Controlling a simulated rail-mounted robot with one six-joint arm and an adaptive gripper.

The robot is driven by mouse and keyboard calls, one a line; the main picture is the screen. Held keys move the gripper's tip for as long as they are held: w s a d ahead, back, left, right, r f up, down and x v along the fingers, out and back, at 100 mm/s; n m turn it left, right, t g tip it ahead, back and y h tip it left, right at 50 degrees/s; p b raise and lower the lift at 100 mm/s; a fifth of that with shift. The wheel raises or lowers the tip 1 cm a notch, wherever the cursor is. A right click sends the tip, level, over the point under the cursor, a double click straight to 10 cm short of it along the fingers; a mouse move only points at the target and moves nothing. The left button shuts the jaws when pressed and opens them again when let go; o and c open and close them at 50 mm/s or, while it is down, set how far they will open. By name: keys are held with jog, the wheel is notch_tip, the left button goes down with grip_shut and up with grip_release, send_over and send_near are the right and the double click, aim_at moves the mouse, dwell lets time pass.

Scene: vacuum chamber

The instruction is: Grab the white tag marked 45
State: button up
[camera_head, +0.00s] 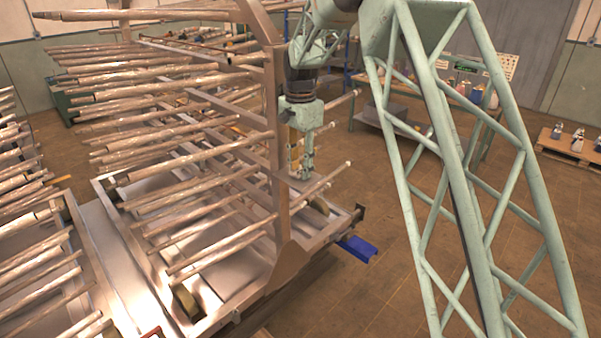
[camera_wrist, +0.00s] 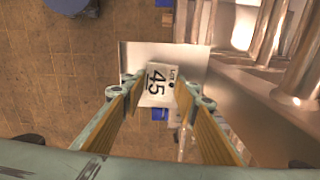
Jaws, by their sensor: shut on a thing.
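The white tag marked 45 (camera_wrist: 157,85) shows between my fingertips in the wrist view, with its print turned sideways. My gripper (camera_wrist: 160,92) is shut on the tag, with one finger at each side of it. In the head view my gripper (camera_head: 302,172) points down beside the rack's right post, and the tag cannot be made out there.
The metal rack (camera_head: 283,150) with rows of long rods stands left of my gripper. A blue piece (camera_head: 357,249) sticks out by its base. A workbench (camera_head: 440,95) and a pallet with bottles (camera_head: 570,147) stand behind.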

aim_at(300, 172)
jog(key=shift+r, duration=0.1)
jog(key=shift+r+b, duration=0.35)
jog(key=shift+r, duration=1.35)
jog(key=s+d+r+b, duration=0.1)
jog(key=s+d+b, duration=0.2)
jog(key=s, duration=1.2)
jog(key=shift+s+d+r, duration=0.2)
jog(key=shift+s+d, duration=0.05)
jog(key=shift+s, duration=0.05)
